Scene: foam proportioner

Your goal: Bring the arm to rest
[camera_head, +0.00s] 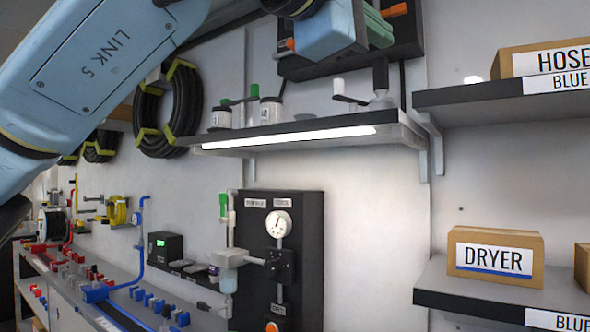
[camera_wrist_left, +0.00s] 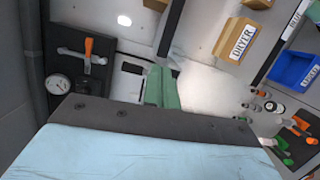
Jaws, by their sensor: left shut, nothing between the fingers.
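My left arm (camera_head: 110,60), light blue and marked LINK 5, reaches in from the upper left in the head view. My left gripper (camera_head: 379,25) is at the top centre, a light blue body with green fingers. It is raised in front of a dark wall panel (camera_head: 408,35), above the lit shelf. In the left wrist view its green fingers (camera_wrist_left: 160,87) are together, with nothing seen between them. The light blue body fills the bottom of that view. I cannot tell whether the gripper touches the panel. My right gripper is not seen.
A lit shelf (camera_head: 300,138) with several small fittings lies below the gripper. A black gauge panel (camera_head: 310,235) is under it. Cardboard boxes, one a DRYER box (camera_head: 494,256), stand on right-hand shelves. Black hose coils (camera_head: 168,110) hang at left. Bare wall (camera_head: 380,220) shows at centre.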

